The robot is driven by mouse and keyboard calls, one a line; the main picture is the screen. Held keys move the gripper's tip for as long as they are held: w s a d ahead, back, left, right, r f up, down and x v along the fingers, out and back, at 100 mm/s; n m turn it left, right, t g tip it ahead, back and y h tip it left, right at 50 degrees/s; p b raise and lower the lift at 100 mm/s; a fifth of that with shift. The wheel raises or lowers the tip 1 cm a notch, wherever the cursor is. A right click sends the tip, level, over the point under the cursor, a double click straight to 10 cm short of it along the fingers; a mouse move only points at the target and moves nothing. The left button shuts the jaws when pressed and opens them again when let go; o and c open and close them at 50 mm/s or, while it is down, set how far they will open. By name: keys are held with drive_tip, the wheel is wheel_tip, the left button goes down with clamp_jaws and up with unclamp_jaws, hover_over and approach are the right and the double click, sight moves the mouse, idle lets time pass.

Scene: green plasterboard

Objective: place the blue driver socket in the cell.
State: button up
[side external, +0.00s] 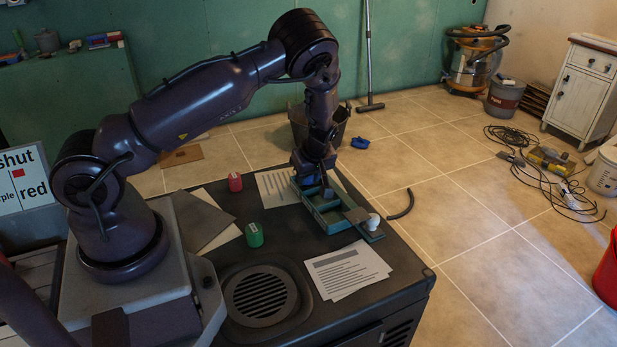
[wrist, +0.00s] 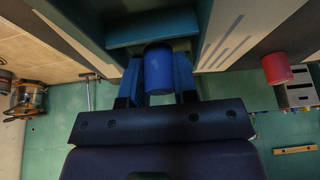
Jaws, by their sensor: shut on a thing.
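The blue driver socket (wrist: 158,72) is a plain blue cylinder between the two fingers of my gripper (wrist: 158,84) in the wrist view. My gripper is shut on it. In the side external view my gripper (side external: 317,181) points down at the far end of a long teal tray (side external: 337,229) with walled cells. A little blue shows below the fingers there, but the fingers hide most of the socket. In the wrist view the socket's end is close to a teal wall of the tray (wrist: 152,32); I cannot tell whether it touches the tray's floor.
A grey plate (side external: 357,214) and a white knob (side external: 373,220) are at the tray's near end. A red cylinder (side external: 235,182) and a green cylinder (side external: 254,235) stand left of the tray. Paper sheets (side external: 347,269) lie in front. The dark worktop's right edge is close to the tray.

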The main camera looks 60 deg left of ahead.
drive_tip(key=shift+f, duration=0.45)
drive_tip(key=shift+f, duration=0.1)
drive_tip(key=o, duration=0.6)
drive_tip(key=shift+o, duration=0.2)
